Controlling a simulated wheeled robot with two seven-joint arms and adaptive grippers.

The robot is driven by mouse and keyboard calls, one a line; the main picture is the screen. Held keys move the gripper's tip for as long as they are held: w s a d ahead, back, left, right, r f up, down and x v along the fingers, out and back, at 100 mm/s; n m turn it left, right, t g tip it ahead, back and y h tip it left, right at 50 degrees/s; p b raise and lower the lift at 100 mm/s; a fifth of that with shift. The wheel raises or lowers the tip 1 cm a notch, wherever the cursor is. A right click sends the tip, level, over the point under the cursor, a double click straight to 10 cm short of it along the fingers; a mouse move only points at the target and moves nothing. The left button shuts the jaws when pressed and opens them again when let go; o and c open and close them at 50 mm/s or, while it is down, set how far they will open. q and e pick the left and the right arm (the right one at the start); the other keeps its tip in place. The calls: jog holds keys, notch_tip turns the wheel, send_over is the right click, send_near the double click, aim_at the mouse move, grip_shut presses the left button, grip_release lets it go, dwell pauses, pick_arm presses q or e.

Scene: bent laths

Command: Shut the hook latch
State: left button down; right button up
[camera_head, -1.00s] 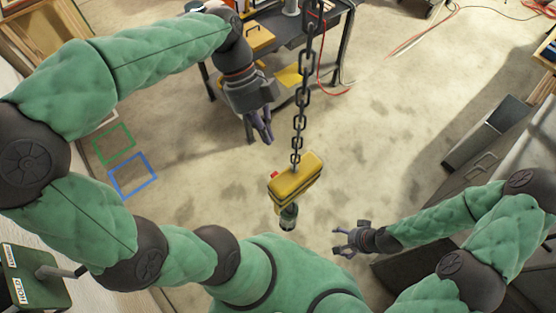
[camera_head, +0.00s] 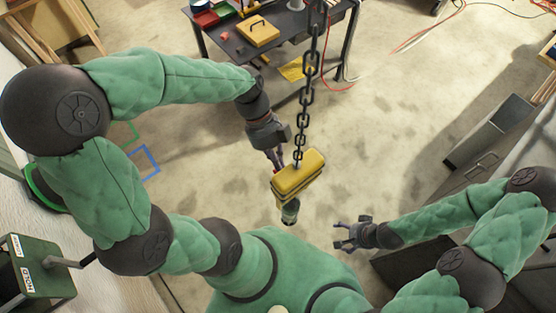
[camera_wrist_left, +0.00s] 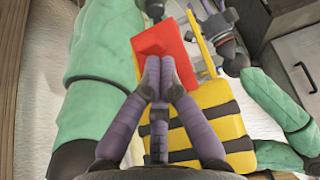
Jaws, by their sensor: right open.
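The yellow hoist block (camera_head: 298,174) hangs on a dark chain (camera_head: 304,110) in the middle of the head view, with a dark green hook part (camera_head: 290,211) below it. In the left wrist view the block (camera_wrist_left: 212,122) shows black stripes, and a red plate (camera_wrist_left: 165,45) stands out beside it. My left gripper (camera_head: 280,163) is at the block's left side. In the wrist view its fingertips (camera_wrist_left: 159,68) are together, in front of the red plate; I cannot tell if they touch it. My right gripper (camera_head: 343,235) is open and empty, right of the hook part.
A dark workbench (camera_head: 285,30) with a yellow case (camera_head: 258,31) stands behind the chain. A green box (camera_head: 35,268) is at the lower left and a grey cabinet (camera_head: 490,130) at the right. The floor around the block is clear.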

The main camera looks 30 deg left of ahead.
pick_arm(q)
jog(key=shift+f, duration=0.1)
jog(key=shift+f+b, duration=0.15)
jog(key=shift+b, duration=0.3)
jog(key=f+h+b, duration=0.1)
jog(key=h+b, duration=0.1)
jog(key=b, duration=0.2)
jog(key=shift+g, duration=0.4)
jog(key=shift+d, duration=0.1)
jog(key=shift+s+d+b, duration=0.1)
jog(key=shift+b, duration=0.3)
jog(key=shift+r, duration=0.15)
